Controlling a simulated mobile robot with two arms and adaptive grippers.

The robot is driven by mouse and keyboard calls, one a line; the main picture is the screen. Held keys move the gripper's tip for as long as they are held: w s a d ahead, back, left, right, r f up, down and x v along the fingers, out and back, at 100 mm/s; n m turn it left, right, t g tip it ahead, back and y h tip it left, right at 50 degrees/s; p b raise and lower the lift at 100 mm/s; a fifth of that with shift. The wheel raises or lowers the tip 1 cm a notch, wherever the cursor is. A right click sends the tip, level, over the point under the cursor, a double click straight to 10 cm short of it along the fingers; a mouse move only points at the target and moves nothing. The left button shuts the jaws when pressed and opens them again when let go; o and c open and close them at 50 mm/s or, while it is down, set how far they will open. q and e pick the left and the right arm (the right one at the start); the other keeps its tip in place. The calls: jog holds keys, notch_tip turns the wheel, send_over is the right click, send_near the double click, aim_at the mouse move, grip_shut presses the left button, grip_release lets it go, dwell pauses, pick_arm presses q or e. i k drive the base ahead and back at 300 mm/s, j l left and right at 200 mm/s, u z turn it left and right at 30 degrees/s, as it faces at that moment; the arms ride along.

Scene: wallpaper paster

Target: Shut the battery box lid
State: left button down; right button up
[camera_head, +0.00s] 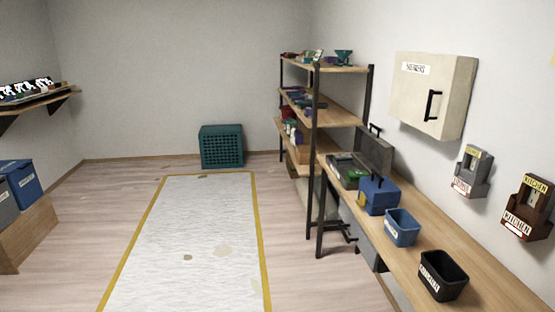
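On the wooden bench along the right wall, a grey case (343,170) stands open, with its grey lid (374,153) raised upright behind it. Green and dark items lie in or beside the case. In front of it is a blue box (378,196) with a dark handle or latch on top; its top looks closed. No readable label tells me which of these is the battery box. Neither of my grippers is in view.
The bench (450,246) also holds a blue open bin (401,227) and a black labelled bin (443,276). A shelf rack (313,160) stands beyond it. A white wall cabinet (433,95) hangs above. A pale mat (195,240) covers open floor.

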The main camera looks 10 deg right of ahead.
aim_at(373, 151)
jog(key=i+z, duration=0.15)
jog(key=i, duration=0.3)
jog(key=i+j+z, duration=0.2)
jog(key=i, duration=0.3)
jog(key=i+j+z, duration=0.15)
jog(key=i, duration=0.3)
jog(key=i+j+z, duration=0.2)
jog(key=i, duration=0.25)
